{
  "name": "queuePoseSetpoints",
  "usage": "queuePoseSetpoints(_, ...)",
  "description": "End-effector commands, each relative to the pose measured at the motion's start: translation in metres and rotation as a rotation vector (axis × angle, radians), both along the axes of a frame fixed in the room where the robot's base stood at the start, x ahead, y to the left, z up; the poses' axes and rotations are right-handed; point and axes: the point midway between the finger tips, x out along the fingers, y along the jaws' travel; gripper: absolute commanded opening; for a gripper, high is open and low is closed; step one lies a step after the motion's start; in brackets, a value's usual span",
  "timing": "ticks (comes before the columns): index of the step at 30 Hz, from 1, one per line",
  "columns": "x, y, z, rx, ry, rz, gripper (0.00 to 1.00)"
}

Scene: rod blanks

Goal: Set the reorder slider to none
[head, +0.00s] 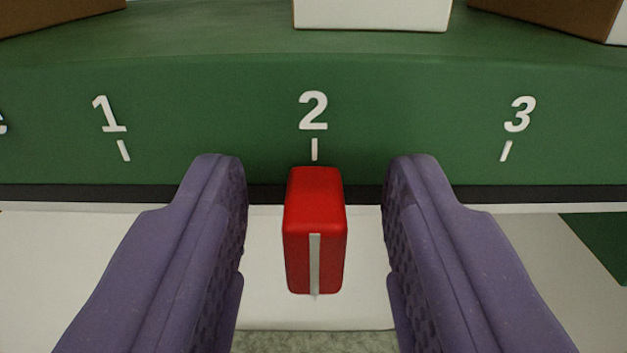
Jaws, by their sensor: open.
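The red slider knob (315,228) is in the middle of the head view, with a white line down its front face. It sits at the dark slot (120,193) and lines up with the tick under the white "2" (313,111). The scale is on a green panel (220,90), with "1" (109,115) to the left and "3" (520,114) to the right. A partial letter shows at the left edge; no full "none" label is visible. My gripper (315,185) is open, its purple fingers on either side of the knob with a gap on both sides.
Above the panel is a green surface (200,35) with a white box (372,14) at centre and brown boxes at the top left (55,14) and top right (545,15). The slot runs clear to the left and right of the knob. A pale surface (50,260) lies below.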

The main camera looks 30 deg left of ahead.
Motion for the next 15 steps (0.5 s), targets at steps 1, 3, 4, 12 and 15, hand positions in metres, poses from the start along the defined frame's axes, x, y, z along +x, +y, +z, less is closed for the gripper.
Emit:
queuePoseSetpoints(1,-0.0001,-0.0001,0.0,0.0,0.0,0.0,0.43)
queuePoseSetpoints(3,-0.0002,-0.0001,0.0001,0.0,0.0,0.0,0.43)
queuePoseSetpoints(4,-0.0001,-0.0002,0.0001,0.0,0.0,0.0,0.36)
queuePoseSetpoints(12,-0.0002,-0.0004,0.0003,0.001,-0.001,0.0,0.0)
queuePoseSetpoints(15,-0.0003,-0.0002,0.0002,0.001,-0.001,0.0,0.0)
